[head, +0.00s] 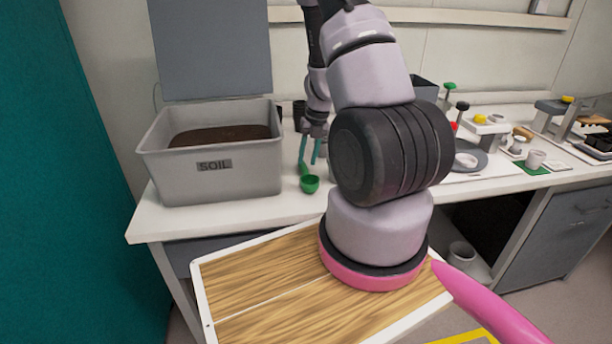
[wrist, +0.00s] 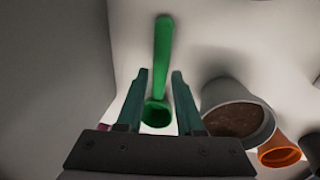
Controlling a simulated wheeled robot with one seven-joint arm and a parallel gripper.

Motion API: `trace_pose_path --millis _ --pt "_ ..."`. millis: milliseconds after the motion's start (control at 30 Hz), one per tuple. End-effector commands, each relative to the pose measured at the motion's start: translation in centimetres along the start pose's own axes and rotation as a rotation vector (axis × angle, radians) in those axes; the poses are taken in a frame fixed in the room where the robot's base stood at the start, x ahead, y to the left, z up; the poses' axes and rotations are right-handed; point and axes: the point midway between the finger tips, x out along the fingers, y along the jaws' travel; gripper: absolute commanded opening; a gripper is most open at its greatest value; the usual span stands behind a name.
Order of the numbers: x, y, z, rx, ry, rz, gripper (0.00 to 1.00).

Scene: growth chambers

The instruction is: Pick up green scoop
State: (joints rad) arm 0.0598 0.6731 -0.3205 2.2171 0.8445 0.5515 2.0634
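The green scoop (head: 309,184) lies on the white counter just right of the grey soil bin in the head view. Its round bowl is nearest the counter's front and its handle points back. In the wrist view the scoop (wrist: 161,60) lies with its bowl between my fingers and its handle reaching beyond them. My gripper (head: 309,160) is above the scoop, pointing down, with its two teal fingers apart. The fingers also show in the wrist view (wrist: 157,80), with a gap on each side of the scoop. My gripper holds nothing.
The grey bin marked SOIL (head: 212,160) stands close on the left, its wall near my gripper. In the wrist view a pot of soil (wrist: 238,112) and an orange pot (wrist: 279,152) stand right of the fingers. The white counter (head: 250,212) is clear in front.

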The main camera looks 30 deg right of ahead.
Motion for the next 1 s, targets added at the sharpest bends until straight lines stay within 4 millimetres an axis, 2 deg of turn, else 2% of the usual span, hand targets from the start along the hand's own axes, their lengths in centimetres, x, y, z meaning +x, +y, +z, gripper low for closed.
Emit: trace_pose_path --millis 200,500,533,600,633,900,1000 --pt "3.2 -0.2 -0.2 0.002 0.002 0.001 0.36" --pt "3.8 -0.1 -0.2 0.0 0.0 0.0 0.36" --pt "3.8 -0.1 -0.2 0.0 0.0 0.0 0.32" --pt "3.8 -0.1 -0.2 0.0 0.0 0.0 0.05" --pt "3.8 -0.1 -0.2 0.0 0.0 0.0 0.0" --pt "3.7 -0.1 -0.2 0.0 0.0 0.001 0.0" --pt "3.1 0.1 -0.1 -0.002 -0.002 0.0 0.0"
